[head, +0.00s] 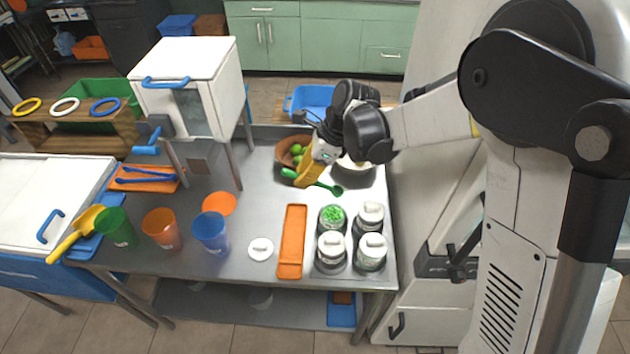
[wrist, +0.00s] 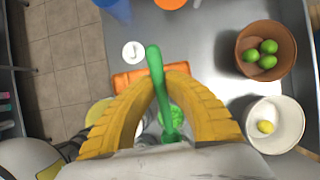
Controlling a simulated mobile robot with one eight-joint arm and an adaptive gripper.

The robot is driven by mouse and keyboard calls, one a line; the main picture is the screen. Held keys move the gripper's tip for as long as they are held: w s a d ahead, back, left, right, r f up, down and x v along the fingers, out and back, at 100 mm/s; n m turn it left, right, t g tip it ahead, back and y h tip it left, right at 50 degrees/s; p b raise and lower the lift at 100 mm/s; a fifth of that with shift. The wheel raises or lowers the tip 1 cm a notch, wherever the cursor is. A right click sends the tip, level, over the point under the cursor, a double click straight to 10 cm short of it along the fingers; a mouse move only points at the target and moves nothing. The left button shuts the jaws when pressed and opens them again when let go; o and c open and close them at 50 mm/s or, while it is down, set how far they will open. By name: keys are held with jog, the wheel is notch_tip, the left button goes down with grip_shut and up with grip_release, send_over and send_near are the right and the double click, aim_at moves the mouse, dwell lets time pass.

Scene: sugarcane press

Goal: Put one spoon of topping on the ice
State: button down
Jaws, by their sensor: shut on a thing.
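My gripper (head: 308,176) has yellow fingers and is shut on a green spoon (head: 326,187) above the metal table; the spoon also shows between the fingers in the wrist view (wrist: 154,62). The spoon lies tilted, its bowl end toward the right; I cannot tell whether the bowl carries anything. An open jar of green topping (head: 333,214) stands in front of and below the gripper, apart from the spoon. A green cup (head: 117,228), an orange cup (head: 162,229) and a blue cup (head: 211,233) stand at the left front. Their contents are hidden, and I see no ice.
Three lidded jars (head: 371,252) stand beside the open one. A loose white lid (head: 260,249) and an orange tray (head: 291,243) lie left of them. A brown bowl of limes (wrist: 246,72) and a white bowl (wrist: 287,137) sit behind. A white machine (head: 200,75) stands back left.

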jog(key=shift+d+f+y+b, duration=1.6)
jog(key=shift+f+y+b, duration=0.5)
jog(key=shift+f+b, duration=1.5)
jog(key=r+p, duration=0.1)
jog(key=a+r+h+p, duration=0.1)
jog(key=r+p, duration=0.1)
jog(key=a+r+h+p, duration=0.1)
jog(key=p, duration=0.1)
jog(key=shift+r, duration=0.35)
jog(key=shift+a+r+h+p, duration=0.1)
jog(key=shift+a+h+p, duration=0.6)
jog(key=shift+h, duration=0.65)
jog(key=shift+a+r+h+p, duration=0.1)
jog(key=shift+a+h+p, duration=0.55)
jog(key=shift+h, duration=0.7)
